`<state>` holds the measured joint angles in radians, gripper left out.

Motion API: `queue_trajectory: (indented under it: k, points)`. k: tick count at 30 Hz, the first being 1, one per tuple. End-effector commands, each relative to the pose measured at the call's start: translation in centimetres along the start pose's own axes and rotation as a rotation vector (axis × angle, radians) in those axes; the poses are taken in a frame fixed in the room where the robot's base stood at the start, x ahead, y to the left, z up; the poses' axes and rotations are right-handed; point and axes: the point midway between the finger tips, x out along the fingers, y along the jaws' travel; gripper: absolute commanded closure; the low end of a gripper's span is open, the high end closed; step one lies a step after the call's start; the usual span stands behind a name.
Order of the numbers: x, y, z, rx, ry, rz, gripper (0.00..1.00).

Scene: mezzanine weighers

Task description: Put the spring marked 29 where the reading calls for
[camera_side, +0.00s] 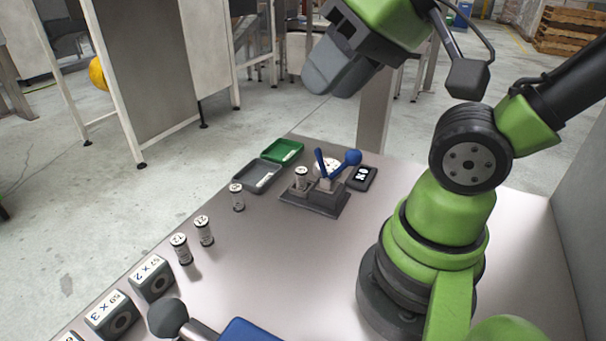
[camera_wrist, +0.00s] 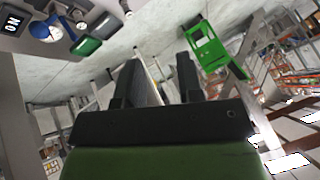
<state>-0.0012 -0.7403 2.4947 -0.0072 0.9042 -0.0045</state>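Three small white-and-black springs stand upright in a row at the table's left: one near the grey tray (camera_side: 237,199), one marked about 21 (camera_side: 204,231) and one marked about 12 (camera_side: 181,250). A fourth similar spring (camera_side: 301,180) stands on the grey tester (camera_side: 318,201), beside its dial and blue lever (camera_side: 350,159). The small labels are not clear enough to tell which is 29. The black display (camera_side: 362,178) right of the tester shows two white characters, hard to read surely. My gripper (camera_side: 335,75) is raised above the table, open and empty; its spread fingers show in the wrist view (camera_wrist: 158,78).
A grey tray (camera_side: 258,189) and a green tray (camera_side: 296,147) lie at the far left edge. Marked grey blocks, one with "x 2" (camera_side: 152,281) and one with "x 3" (camera_side: 112,315), stand at the near left. The table's middle is clear.

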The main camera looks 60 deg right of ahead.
Motion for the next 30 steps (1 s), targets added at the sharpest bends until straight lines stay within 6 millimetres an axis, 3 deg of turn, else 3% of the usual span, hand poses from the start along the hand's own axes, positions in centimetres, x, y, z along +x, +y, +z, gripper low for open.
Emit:
queue_trajectory:
  k: [5,14,22,30]
  points:
    - [1.3,0.4,-1.2,-0.119,-0.118,0.090,0.66]
    - [6.9,2.7,-4.7,-0.534,-0.520,0.351,0.66]
    - [13.8,5.6,-6.6,-0.904,-0.908,0.546,0.66]
    - [21.7,9.0,-6.3,-1.251,-1.299,0.713,0.66]
